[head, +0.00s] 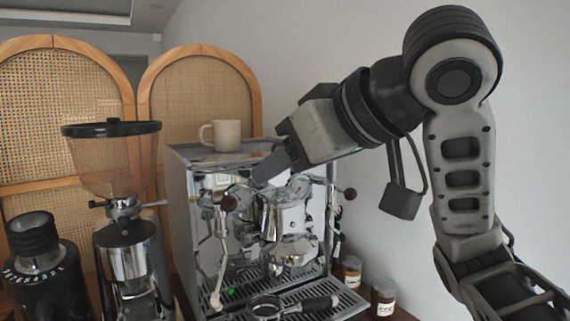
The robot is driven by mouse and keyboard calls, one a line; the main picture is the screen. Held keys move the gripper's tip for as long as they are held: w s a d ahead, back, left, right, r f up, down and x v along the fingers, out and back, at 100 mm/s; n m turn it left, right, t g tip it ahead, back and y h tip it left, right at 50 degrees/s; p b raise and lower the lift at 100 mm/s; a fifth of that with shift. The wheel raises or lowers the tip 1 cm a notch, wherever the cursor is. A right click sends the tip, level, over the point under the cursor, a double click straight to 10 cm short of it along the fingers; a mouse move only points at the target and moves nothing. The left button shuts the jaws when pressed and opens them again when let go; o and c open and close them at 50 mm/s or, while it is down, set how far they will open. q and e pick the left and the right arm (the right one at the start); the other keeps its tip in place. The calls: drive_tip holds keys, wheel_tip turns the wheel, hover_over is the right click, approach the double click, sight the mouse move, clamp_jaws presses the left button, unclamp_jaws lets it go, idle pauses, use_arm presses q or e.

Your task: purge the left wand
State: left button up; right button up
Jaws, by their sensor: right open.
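The chrome espresso machine (181,205) stands in the middle of the view. Its left wand (222,262) hangs down at the machine's front left, its tip over the drip tray (345,299). A dark round knob (228,203) sits above the wand. My right gripper (262,178) reaches in from the right across the machine's upper front. It is open, with its fingers pointing down and left. In the picture its fingertips are a little right of and above the left knob, apart from it. The fingers overlap in this view, and the gap between them is hard to see. My left gripper is out of view.
A second dark knob (350,193) is on the machine's right. A portafilter (268,307) lies on the drip tray. A mug (227,134) stands on top. A grinder (125,255) and dark canister (40,280) are at left; small jars (384,298) are at right.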

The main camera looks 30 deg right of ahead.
use_arm(q)
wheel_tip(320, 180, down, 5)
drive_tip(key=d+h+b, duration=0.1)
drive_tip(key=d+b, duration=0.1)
drive_tip(key=b, duration=0.9)
use_arm(e)
wheel_tip(320, 180, down, 9)
drive_tip(key=t+y, duration=0.2)
drive_tip(key=t, duration=0.3)
drive_tip(key=t+p, duration=0.1)
drive_tip(key=p, duration=0.9)
approach(222, 200)
drive_tip(key=w, duration=0.1)
use_arm(q)
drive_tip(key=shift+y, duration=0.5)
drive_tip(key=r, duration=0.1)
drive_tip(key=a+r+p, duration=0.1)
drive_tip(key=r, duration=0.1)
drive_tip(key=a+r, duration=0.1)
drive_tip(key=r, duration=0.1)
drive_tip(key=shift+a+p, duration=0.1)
drive_tip(key=shift+p, duration=0.25)
use_arm(e)
drive_tip(key=x, duration=1)
drive_tip(key=shift+w+d+f, duration=0.25)
drive_tip(key=shift+w+f, duration=0.05)
drive_tip(key=shift+w, duration=0.15)
drive_tip(key=shift+c, duration=0.4)
drive_tip(key=c, duration=0.9)
